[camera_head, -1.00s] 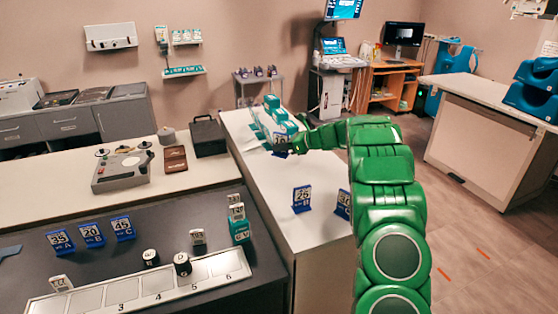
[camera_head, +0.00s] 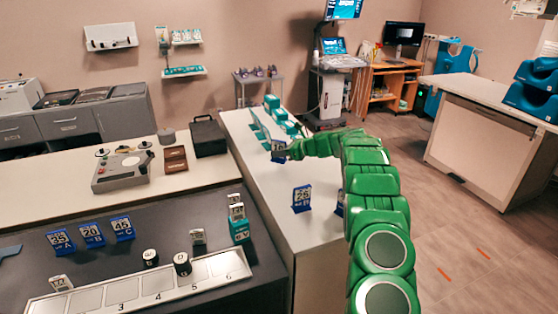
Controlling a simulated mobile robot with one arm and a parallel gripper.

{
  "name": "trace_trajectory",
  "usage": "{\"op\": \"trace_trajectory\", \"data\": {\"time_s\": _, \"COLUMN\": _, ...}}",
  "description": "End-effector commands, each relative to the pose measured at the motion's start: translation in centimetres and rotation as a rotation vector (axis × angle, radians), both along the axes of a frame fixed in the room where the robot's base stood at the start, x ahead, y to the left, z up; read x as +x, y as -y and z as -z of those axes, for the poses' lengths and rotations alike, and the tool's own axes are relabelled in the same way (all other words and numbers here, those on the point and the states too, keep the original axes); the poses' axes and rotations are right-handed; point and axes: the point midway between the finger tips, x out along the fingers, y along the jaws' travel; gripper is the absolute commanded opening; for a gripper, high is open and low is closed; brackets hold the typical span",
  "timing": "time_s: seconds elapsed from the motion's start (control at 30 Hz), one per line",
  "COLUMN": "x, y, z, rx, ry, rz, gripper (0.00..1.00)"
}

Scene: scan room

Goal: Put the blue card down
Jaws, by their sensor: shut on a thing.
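A blue card (camera_head: 279,151) with a white printed face is at the tip of my green arm, over the white counter (camera_head: 262,185). My gripper (camera_head: 287,151) is shut on it, seen from behind and small. The card is roughly upright. I cannot tell whether its lower edge touches the counter. A blue card marked 25 (camera_head: 301,199) stands nearer on the same counter. Another blue card (camera_head: 340,203) is mostly hidden behind my arm.
Teal and white items (camera_head: 273,117) line the counter's far end. Blue cards 35 (camera_head: 59,241), 20 (camera_head: 92,234) and 45 (camera_head: 123,228) stand on the dark table at left. A numbered strip (camera_head: 145,288) lies at its front. The counter's middle looks clear.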

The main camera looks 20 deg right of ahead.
Motion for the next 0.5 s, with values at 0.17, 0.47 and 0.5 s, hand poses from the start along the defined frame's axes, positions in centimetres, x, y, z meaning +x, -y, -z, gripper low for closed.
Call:
{"op": "trace_trajectory", "data": {"time_s": 0.17, "x": 0.5, "y": 0.1, "z": 1.2, "rx": 0.000, "ry": 0.000, "rz": 0.000, "gripper": 0.00}}
{"op": "trace_trajectory", "data": {"time_s": 0.47, "x": 0.5, "y": 0.2, "z": 3.6, "rx": -0.001, "ry": 0.001, "rz": 0.002, "gripper": 0.00}}
{"op": "trace_trajectory", "data": {"time_s": 0.5, "x": 0.5, "y": 0.2, "z": 3.5, "rx": -0.001, "ry": 0.001, "rz": 0.002, "gripper": 0.00}}
